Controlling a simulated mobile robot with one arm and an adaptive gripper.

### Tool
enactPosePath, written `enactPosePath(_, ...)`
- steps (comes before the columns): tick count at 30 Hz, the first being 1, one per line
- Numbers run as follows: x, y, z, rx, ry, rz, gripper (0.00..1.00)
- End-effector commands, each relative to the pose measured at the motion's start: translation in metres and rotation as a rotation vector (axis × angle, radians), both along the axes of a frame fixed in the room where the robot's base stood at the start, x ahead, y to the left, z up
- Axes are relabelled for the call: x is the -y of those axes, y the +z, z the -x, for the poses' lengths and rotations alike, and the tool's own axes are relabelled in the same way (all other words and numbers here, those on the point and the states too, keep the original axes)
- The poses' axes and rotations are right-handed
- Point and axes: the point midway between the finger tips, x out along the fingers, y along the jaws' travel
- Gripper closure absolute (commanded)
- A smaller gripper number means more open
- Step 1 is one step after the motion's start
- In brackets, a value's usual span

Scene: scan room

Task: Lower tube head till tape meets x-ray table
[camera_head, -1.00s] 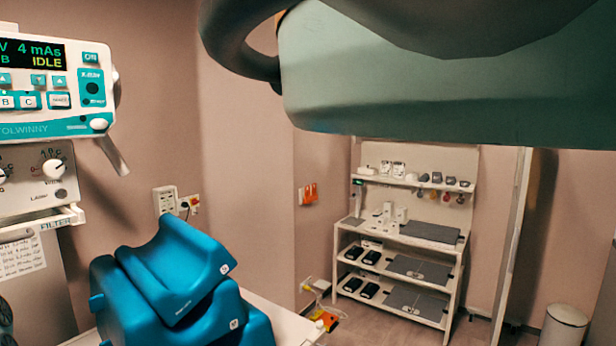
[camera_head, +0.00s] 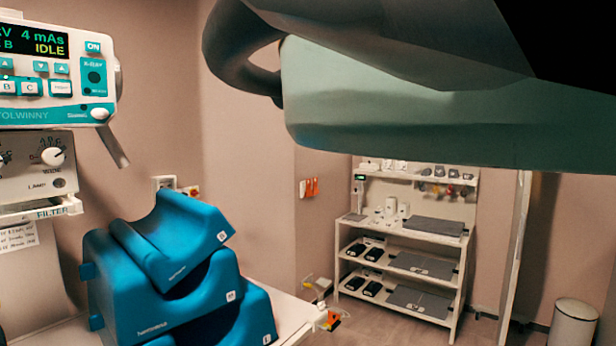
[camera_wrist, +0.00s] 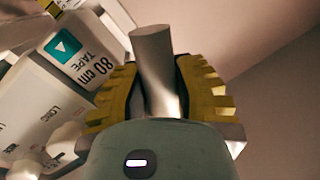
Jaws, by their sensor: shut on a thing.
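In the wrist view, my gripper (camera_wrist: 158,72) has yellow ridged fingers shut on a smooth grey round bar (camera_wrist: 152,45). To its left is a white housing (camera_wrist: 32,95), which looks like part of the tube head. It carries a teal-and-white label reading "80 cm TAPE" (camera_wrist: 85,55). The tape's end is not visible. In the head view, a white tabletop (camera_head: 292,312) shows at the lower left; I cannot tell if it is the x-ray table. My gripper does not show there.
Blue foam supports (camera_head: 165,275) are stacked on the white top. The control panel (camera_head: 55,75), reading IDLE, is at the left. A white shelf unit (camera_head: 400,240) stands at the back, with a bin (camera_head: 573,325) at right. A large grey-green body (camera_head: 400,110) blocks the upper right.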

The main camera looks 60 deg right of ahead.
Motion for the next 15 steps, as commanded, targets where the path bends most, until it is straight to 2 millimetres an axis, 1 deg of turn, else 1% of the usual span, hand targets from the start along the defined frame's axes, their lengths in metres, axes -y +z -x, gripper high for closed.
enactPosePath(3,0.0015,0.0042,0.0015,0.013,-0.002,0.0,1.0)
enactPosePath(10,0.002,0.0069,0.0019,0.019,-0.004,0.0,1.0)
enactPosePath(11,0.0019,0.0073,0.002,0.02,-0.003,0.001,0.69)
enactPosePath(15,0.0016,0.0059,0.0016,0.017,-0.003,0.0,0.54)
